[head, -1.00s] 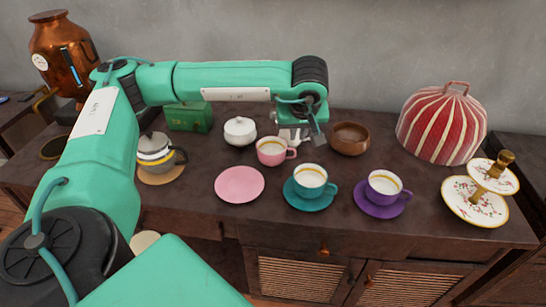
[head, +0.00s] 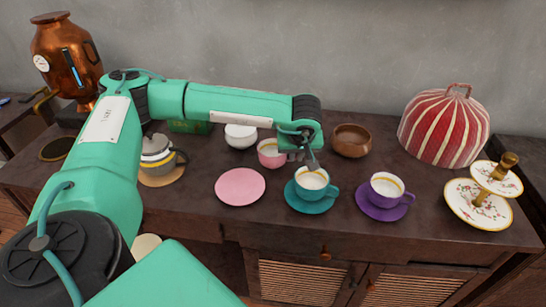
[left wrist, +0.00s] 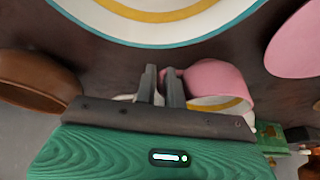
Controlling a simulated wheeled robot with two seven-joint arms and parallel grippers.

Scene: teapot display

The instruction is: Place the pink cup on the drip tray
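The pink cup (head: 268,157) stands upright on the dark cabinet top, left of the teal cup and behind the pink saucer. It also shows in the left wrist view (left wrist: 216,78), with its handle by the fingertips. My left gripper (head: 312,160) points down just right of the pink cup and hides most of its handle. Its fingers (left wrist: 163,85) are a narrow gap apart, with no clear grip on the handle. The drip tray appears to be the dark, brass-rimmed round (head: 57,149) before the copper urn (head: 68,60). My right gripper is not in view.
Close by are the teal cup (head: 311,178) on its saucer, a brown bowl (head: 352,140) and a white pot (head: 240,136). A grey-yellow cup stack (head: 157,152) stands left. The purple cup (head: 386,185), striped cosy (head: 445,125) and tiered stand (head: 478,208) are right.

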